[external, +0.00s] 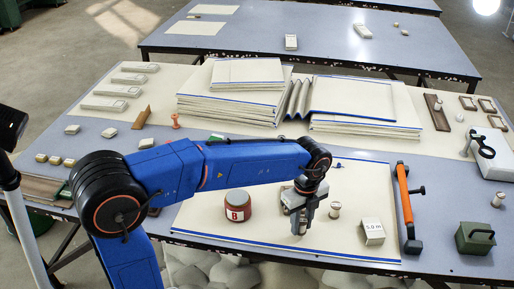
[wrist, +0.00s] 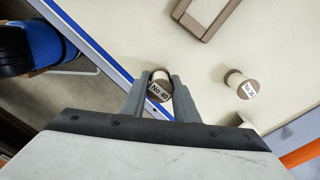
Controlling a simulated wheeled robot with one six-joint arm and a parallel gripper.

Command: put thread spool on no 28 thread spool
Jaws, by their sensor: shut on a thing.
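My gripper (external: 301,228) points down over the cream cloth near its front blue edge. In the wrist view its two fingers (wrist: 159,88) are shut on a small thread spool (wrist: 160,86) with wooden ends and a label that seems to read No 40. Another thread spool (wrist: 240,84) lies to the right, apart from the gripper; its label is small and seems to read No 28. In the external view this spool (external: 335,210) stands just right of my gripper. The held spool is mostly hidden there by the fingers.
A red jar marked B (external: 237,205) stands left of the gripper. A white 5.0 m block (external: 372,232) and an orange-handled tool (external: 405,205) are to the right. A brown frame (wrist: 207,14) shows in the wrist view. Folded cloth stacks (external: 235,95) lie behind.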

